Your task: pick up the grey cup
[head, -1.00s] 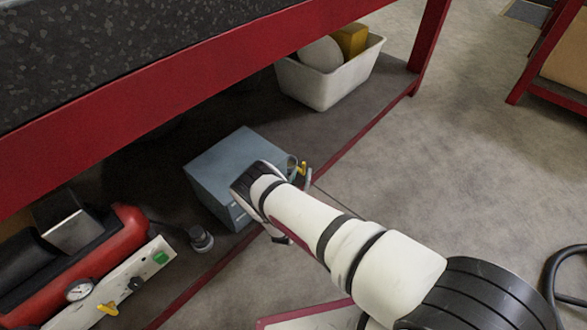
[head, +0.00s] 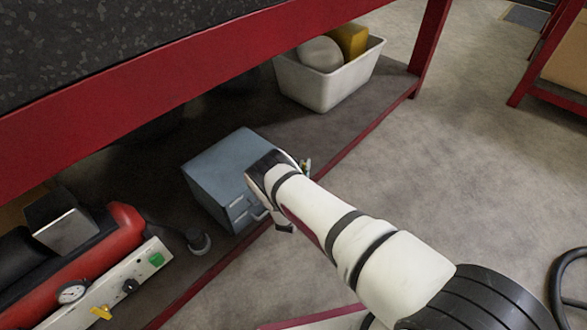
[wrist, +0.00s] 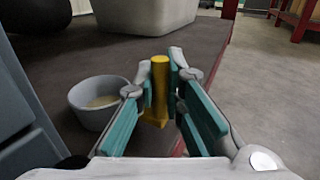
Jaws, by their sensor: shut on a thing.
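The grey cup (wrist: 98,102) is a round, open vessel with a pale beige inside. In the wrist view it stands on the dark shelf left of my gripper (wrist: 160,88), outside the left finger. My gripper's teal-padded fingers are shut on a yellow upright piece (wrist: 158,92) with a wider foot. The left finger overlaps the cup's right edge in the picture; I cannot tell whether they touch. In the head view my gripper is at the blue-grey drawer box, the yellow piece (head: 306,166) just shows beyond my wrist, and the cup is hidden.
The blue-grey drawer box (head: 222,178) stands close on the left. A white bin (head: 335,82) is farther back on the shelf. The red bench beam (head: 150,75) runs above. A red compressor (head: 125,222) lies at left.

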